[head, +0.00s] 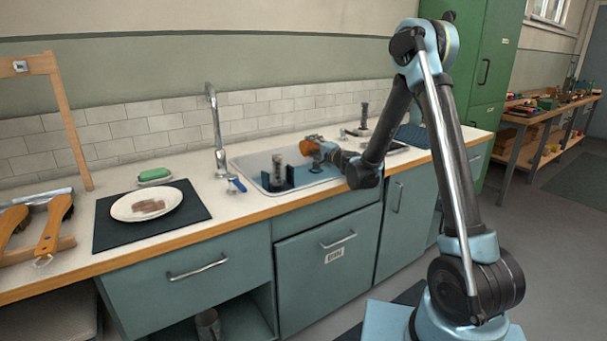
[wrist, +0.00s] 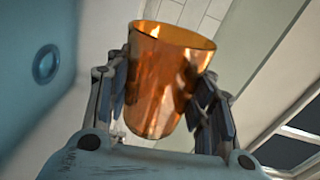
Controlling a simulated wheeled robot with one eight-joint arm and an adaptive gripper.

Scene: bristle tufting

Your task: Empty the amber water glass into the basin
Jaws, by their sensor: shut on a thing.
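The amber water glass (wrist: 158,90) is held between the two fingers of my gripper (wrist: 165,100), seen in the wrist view. In the head view my gripper (head: 325,146) is low over the basin (head: 262,184), and the amber glass (head: 308,145) lies tipped at its tip, its mouth towards the left. The glass looks see-through and I see no liquid in it. The basin is a light sink with a blue-grey inside, set in the counter. My arm hides part of its right side.
A tall tap (head: 217,130) stands left of the basin. A grey cylinder (head: 277,170) stands in the basin. Wooden-handled brushes (head: 54,225) lie far left.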

